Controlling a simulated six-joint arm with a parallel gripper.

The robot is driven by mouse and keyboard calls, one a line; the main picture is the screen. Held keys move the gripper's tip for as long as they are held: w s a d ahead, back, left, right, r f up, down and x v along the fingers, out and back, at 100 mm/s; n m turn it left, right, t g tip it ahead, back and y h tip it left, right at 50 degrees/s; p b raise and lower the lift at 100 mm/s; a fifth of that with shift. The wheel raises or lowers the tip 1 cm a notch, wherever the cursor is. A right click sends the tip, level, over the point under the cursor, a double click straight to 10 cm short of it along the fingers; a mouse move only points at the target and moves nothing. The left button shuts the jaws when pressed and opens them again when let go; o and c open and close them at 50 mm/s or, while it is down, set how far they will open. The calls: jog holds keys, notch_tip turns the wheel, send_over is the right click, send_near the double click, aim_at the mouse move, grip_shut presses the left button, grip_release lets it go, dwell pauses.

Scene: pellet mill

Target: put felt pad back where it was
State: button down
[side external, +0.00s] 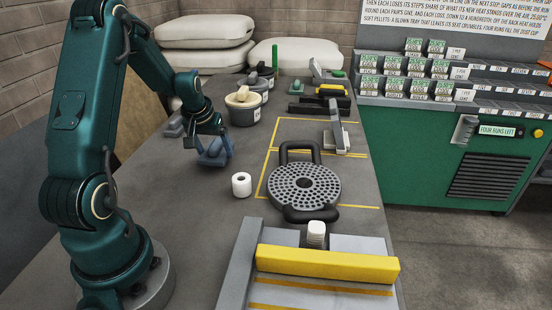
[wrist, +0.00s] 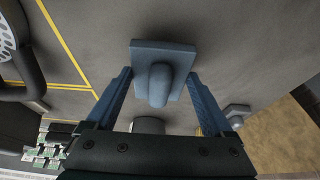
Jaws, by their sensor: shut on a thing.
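My gripper (side external: 210,140) is above the left part of the grey table, shut on a blue-grey square pad with a rounded grip on top (wrist: 160,75). I take this to be the felt pad, though its material is not clear. In the wrist view the blue fingers stand at its left and right sides. In the side view the pad (side external: 214,157) is partly merged with the fingers, and whether it touches the table is unclear.
A cream piece (side external: 243,95) tops a dark pot (side external: 244,113) behind my gripper. A small grey piece (side external: 175,125) lies to the left. A white roll (side external: 241,184) and a round perforated plate with black handles (side external: 304,187) stand in front and to the right. Yellow lines mark the table.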

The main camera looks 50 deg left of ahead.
jog(key=shift+f, duration=0.15)
jog(key=shift+f, duration=0.5)
jog(key=shift+f, duration=0.15)
dwell(0.4)
grip_release()
dwell(0.3)
jog(key=shift+v, duration=4.55)
